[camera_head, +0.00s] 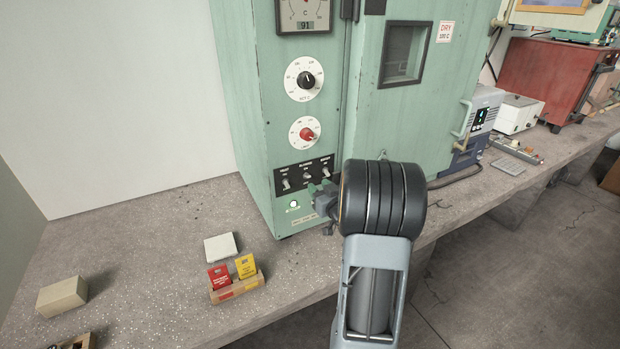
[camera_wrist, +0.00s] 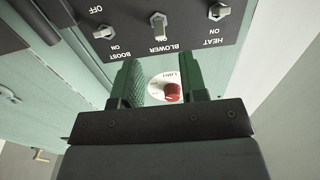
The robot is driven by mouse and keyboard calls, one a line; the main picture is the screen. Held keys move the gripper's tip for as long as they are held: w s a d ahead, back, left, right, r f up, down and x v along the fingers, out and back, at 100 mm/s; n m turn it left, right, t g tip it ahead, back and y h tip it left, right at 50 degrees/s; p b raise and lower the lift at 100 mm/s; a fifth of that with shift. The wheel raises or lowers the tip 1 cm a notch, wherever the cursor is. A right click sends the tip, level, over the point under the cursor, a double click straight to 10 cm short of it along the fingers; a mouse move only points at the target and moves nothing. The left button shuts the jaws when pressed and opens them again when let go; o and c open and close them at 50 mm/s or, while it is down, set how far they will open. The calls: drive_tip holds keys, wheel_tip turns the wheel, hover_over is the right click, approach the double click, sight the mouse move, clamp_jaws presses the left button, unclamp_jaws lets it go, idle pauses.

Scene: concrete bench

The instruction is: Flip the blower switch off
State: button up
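The blower switch (camera_head: 306,177) is the middle of three toggles on the black panel (camera_head: 301,186) low on the green oven. In the wrist view the panel appears upside down, with the blower switch (camera_wrist: 158,24) at the top centre. I cannot tell for sure which way its lever is tipped. The heat switch (camera_wrist: 219,12) and the boost switch (camera_wrist: 103,33) flank it. My gripper (camera_head: 322,197) is close in front of the panel at its lower right. The wrist view shows its green fingers (camera_wrist: 162,75) apart with nothing between them, short of the blower switch.
A red knob (camera_head: 306,134) and a black knob (camera_head: 306,80) sit above the panel. A box of red and yellow packets (camera_head: 237,286), a white block (camera_head: 220,247) and a beige block (camera_head: 62,295) lie on the bench. The bench between them is clear.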

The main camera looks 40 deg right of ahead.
sight(308, 176)
drive_tip(key=shift+w+d+p, duration=0.2)
drive_tip(key=shift+w, duration=1.25)
drive_tip(key=shift+w+d+p, duration=0.2)
drive_tip(key=shift+w, duration=1.25)
clamp_jaws()
